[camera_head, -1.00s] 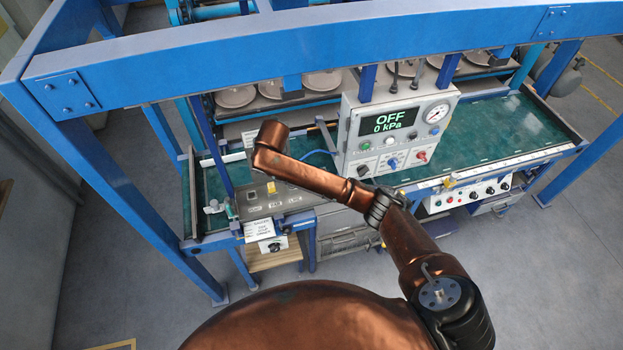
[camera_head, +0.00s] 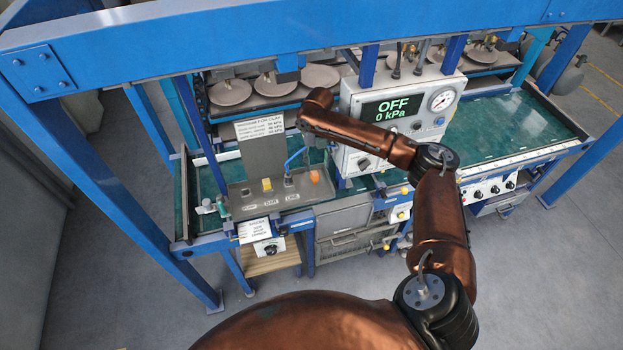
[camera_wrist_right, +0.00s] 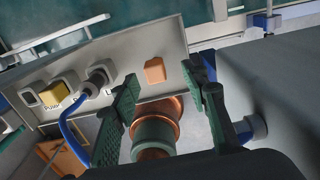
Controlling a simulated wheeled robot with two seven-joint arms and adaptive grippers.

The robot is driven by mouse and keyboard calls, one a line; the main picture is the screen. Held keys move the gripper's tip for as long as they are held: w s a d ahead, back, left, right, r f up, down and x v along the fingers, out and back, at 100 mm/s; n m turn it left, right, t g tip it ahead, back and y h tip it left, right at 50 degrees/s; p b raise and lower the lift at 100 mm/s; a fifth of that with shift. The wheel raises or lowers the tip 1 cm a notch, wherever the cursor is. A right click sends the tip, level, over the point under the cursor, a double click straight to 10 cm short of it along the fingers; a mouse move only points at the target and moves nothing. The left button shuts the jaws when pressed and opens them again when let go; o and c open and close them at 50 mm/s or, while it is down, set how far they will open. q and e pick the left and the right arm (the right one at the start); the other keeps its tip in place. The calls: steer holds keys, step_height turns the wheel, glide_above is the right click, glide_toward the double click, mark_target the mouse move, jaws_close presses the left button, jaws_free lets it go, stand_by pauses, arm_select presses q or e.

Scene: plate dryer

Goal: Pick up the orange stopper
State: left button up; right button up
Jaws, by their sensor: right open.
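The orange stopper (camera_head: 315,177) sits at the right end of a grey panel (camera_head: 243,207), beside a socket with a blue hose. In the right wrist view, the stopper (camera_wrist_right: 154,70) appears as a small orange block on the panel face. My right gripper (camera_wrist_right: 163,73) is open, with its two green fingers on either side of the stopper in that view. It holds nothing, and I see no contact with the stopper. In the head view the right gripper hangs over the panel's right end, small and partly hidden by my arm. My left gripper is not in view.
A yellow stopper (camera_head: 267,184) and a plug with a blue hose (camera_head: 289,180) stand left of the orange one. A control box (camera_head: 390,125) reading OFF, 0 kPa stands close on the right. A sign (camera_head: 261,128) rises behind the panel. Blue frame beams surround the bench.

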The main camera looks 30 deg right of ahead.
mark_target(315, 173)
steer(key=f, duration=0.2)
steer(key=f+p, duration=0.1)
steer(key=f, duration=0.1)
steer(key=a+f+p, duration=0.1)
steer(key=f, duration=0.1)
steer(key=shift+s, duration=0.25)
steer(key=shift+f, duration=0.25)
steer(key=shift+c, duration=0.5)
steer(key=c, duration=1)
steer(key=shift+r, duration=0.15)
